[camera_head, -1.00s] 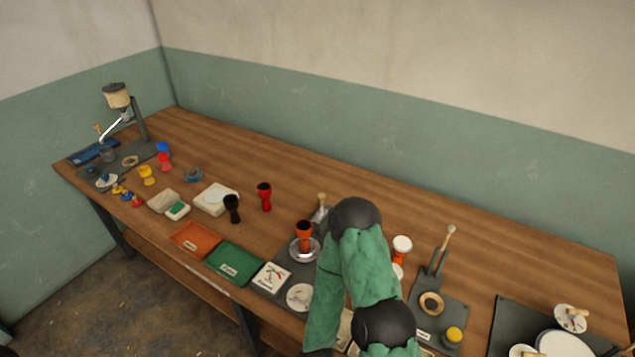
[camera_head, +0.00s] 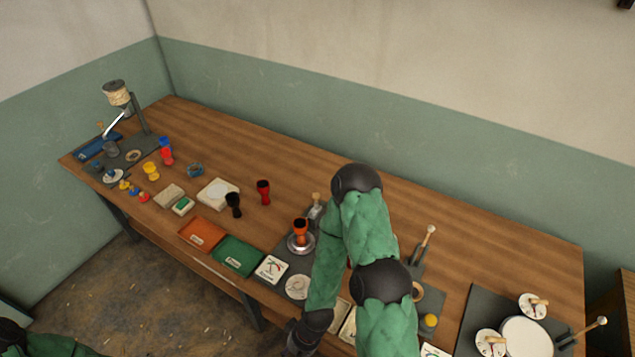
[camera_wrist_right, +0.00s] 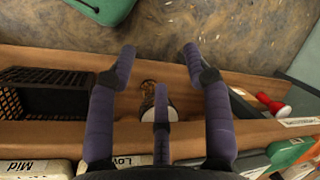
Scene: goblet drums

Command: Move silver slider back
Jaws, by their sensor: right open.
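A small silver piece with a wooden knob, which looks like the silver slider (camera_head: 314,211), stands at the back of a dark grey board, partly beside my right arm. In front of it an orange goblet drum (camera_head: 300,227) stands on a round silver plate (camera_head: 301,248). My right gripper (camera_head: 297,345) hangs at the table's front edge, apart from the slider. In the right wrist view its purple fingers (camera_wrist_right: 159,62) are spread and empty, above the shelf under the table. Part of my left arm shows at the lower left; its gripper is out of view.
Orange (camera_head: 202,232) and green (camera_head: 237,255) trays lie left of the board. Black (camera_head: 234,204) and red (camera_head: 263,191) goblets stand behind them. In the wrist view a black crate (camera_wrist_right: 50,92) sits on the lower shelf. The table's back strip is clear.

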